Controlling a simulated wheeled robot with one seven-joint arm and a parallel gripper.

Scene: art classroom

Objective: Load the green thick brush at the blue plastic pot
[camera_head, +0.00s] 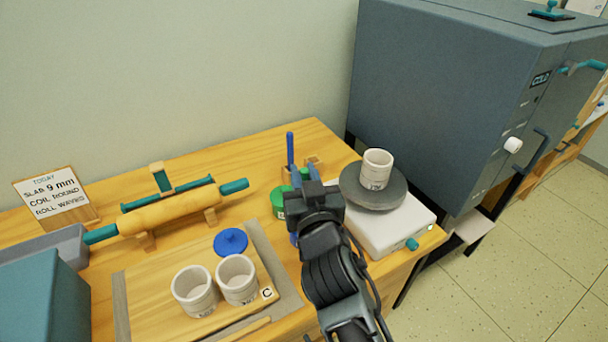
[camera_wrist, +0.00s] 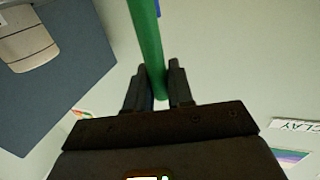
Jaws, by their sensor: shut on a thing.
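My gripper (camera_head: 318,203) is above the right part of the wooden table in the head view. In the wrist view its fingers (camera_wrist: 157,88) are shut on the green handle of the thick brush (camera_wrist: 147,40). The brush's bristles are not visible. In the head view my gripper hides most of the brush. A sliver of blue (camera_head: 294,239) shows just left of my gripper; I cannot tell whether it is the blue plastic pot.
A green pot (camera_head: 278,203) stands close to my gripper's left, with an upright blue handle (camera_head: 290,149) behind. At right a pale cup (camera_head: 376,170) sits on a grey turntable (camera_head: 352,190). Two pale cups stand on the board (camera_head: 150,290). A large kiln (camera_head: 440,90) is beyond.

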